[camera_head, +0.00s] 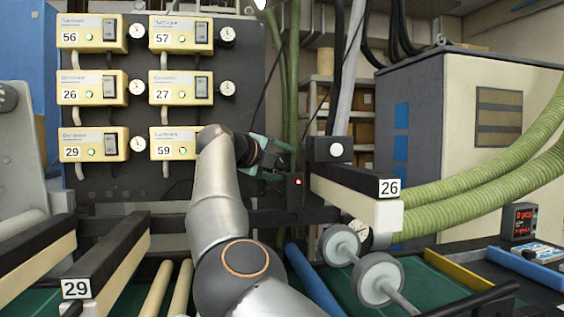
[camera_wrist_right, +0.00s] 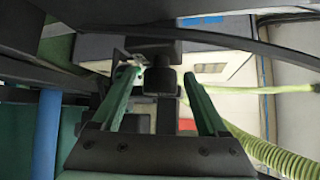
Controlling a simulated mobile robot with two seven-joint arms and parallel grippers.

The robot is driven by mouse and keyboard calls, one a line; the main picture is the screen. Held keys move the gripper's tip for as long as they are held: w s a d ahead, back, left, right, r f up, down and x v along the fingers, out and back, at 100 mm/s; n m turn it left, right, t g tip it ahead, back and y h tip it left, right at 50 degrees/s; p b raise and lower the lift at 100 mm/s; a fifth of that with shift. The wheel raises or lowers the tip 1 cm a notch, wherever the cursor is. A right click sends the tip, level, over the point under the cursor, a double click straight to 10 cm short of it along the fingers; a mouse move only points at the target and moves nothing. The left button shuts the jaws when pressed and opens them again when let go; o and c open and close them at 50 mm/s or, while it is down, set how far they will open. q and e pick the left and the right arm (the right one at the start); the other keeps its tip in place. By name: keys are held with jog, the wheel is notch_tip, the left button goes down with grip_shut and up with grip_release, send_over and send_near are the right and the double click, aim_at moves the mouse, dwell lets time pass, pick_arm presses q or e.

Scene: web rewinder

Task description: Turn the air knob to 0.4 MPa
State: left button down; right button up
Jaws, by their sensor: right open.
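My right gripper (camera_head: 279,161) reaches in from below in the head view, with its green fingers pointing right toward the machine frame. In the right wrist view my right gripper (camera_wrist_right: 158,80) is open, one finger on each side of a black knob-like part (camera_wrist_right: 160,82). This part seems to be the air knob; I cannot tell whether the fingers touch it. A round gauge (camera_head: 360,234) shows partly behind a grey roller in the head view; its reading is too small to tell. My left gripper is not in view.
A small black box with a red light (camera_head: 294,191) stands close below the right gripper. A beam labelled 26 (camera_head: 356,182) lies to its right. Yellow control boxes (camera_head: 93,88) with gauges fill the back left panel. Green hoses (camera_head: 470,190) run at the right.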

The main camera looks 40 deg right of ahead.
grip_shut()
dwell(0.6)
